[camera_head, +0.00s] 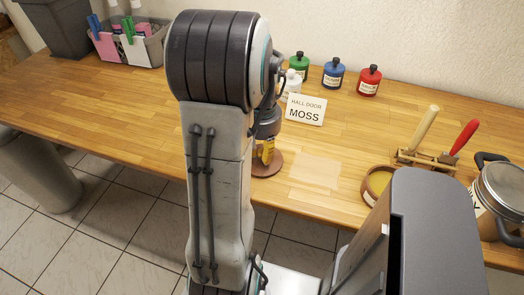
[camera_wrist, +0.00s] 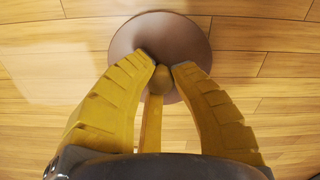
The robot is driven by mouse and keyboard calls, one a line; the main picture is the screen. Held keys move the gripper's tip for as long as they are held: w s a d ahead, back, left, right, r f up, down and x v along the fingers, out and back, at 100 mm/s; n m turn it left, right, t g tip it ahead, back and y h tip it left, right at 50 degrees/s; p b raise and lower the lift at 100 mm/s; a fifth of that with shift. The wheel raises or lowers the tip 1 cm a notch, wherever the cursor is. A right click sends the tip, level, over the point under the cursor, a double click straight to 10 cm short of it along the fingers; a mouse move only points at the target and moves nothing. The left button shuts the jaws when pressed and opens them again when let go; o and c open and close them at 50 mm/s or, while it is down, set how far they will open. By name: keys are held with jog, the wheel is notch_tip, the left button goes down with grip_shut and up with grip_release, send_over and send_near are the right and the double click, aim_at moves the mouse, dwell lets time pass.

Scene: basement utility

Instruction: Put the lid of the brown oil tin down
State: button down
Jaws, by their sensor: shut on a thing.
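The brown lid (camera_head: 272,168) is a round disc near the front edge of the wooden bench, and it fills the top middle of the wrist view (camera_wrist: 125,42). My gripper (camera_head: 266,152) is directly above it. In the wrist view, the yellow fingers of my gripper (camera_wrist: 162,72) are closed around the lid's small knob (camera_wrist: 160,82). I cannot tell whether the lid touches the bench or is just above it. An open brown tin (camera_head: 369,190) with yellow contents stands to the right, partly hidden by my body.
A pale rectangular patch (camera_head: 316,172) lies right of the lid. A "HALL DOOR MOSS" card (camera_head: 306,110) stands behind, with green (camera_head: 299,65), blue (camera_head: 333,75) and red (camera_head: 369,82) bottles. A brush rack (camera_head: 425,162) and a lidded can (camera_head: 503,188) are at right.

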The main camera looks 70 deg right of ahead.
aim_at(262, 151)
jog(key=shift+f, duration=0.15)
jog(key=c, duration=1.2)
grip_release()
notch_tip(262, 151, up, 12)
jog(key=shift+r+p, duration=0.2)
jog(key=shift+p, duration=0.45)
